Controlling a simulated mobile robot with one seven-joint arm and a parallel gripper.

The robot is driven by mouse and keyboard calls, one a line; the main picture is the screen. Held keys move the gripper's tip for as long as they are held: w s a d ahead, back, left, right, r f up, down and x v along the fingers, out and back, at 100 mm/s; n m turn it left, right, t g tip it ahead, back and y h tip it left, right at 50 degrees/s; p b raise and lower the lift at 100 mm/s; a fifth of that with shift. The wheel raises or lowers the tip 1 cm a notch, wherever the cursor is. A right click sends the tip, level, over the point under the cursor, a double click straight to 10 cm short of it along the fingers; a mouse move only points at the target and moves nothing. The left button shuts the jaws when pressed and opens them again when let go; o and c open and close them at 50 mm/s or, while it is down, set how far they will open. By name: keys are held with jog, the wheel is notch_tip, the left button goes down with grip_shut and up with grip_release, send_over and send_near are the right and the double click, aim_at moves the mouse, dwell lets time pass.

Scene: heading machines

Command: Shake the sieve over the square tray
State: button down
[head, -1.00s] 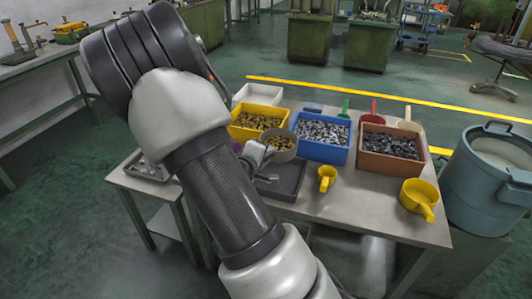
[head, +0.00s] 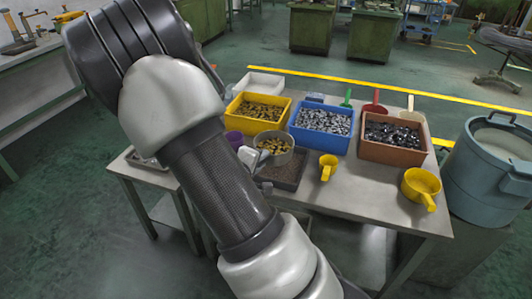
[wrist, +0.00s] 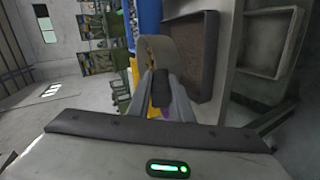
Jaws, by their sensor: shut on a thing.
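The sieve (head: 289,158) is a round, grey-brown pan with brass-coloured pieces inside. My gripper (head: 253,158) is shut on its left side and holds it above the left part of the square tray (head: 296,184). The square tray is dark, with brownish grit in its visible part; the sieve and my arm hide the rest. In the wrist view my gripper's fingers (wrist: 161,88) close on the curved wall of the sieve (wrist: 156,48), with the dark square tray (wrist: 213,50) beside it. The inside of the sieve is not visible there.
Yellow (head: 240,106), blue (head: 320,144) and brown (head: 392,154) bins of parts stand behind. Two yellow scoops (head: 327,165) (head: 422,183) lie to the right. A purple cup (head: 233,137) is close left of the sieve.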

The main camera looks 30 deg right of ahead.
jog(key=w+d, duration=0.1)
jog(key=d, duration=0.1)
jog(key=w+d, duration=0.1)
jog(key=d, duration=0.1)
jog(key=shift+w+r, duration=0.4)
jog(key=s+a, duration=0.2)
jog(key=a, duration=0.1)
jog(key=shift+s+a+f, duration=0.25)
jog(key=shift+f, duration=0.15)
jog(key=w+d, duration=0.1)
jog(key=w+d+r, duration=0.1)
jog(key=d, duration=0.1)
jog(key=shift+d, duration=0.1)
jog(key=s+a, duration=0.2)
jog(key=a, duration=0.1)
jog(key=shift+f, duration=0.35)
jog(key=w+d, duration=0.3)
jog(key=shift+d, duration=0.35)
jog(key=shift+s+a+r, duration=0.1)
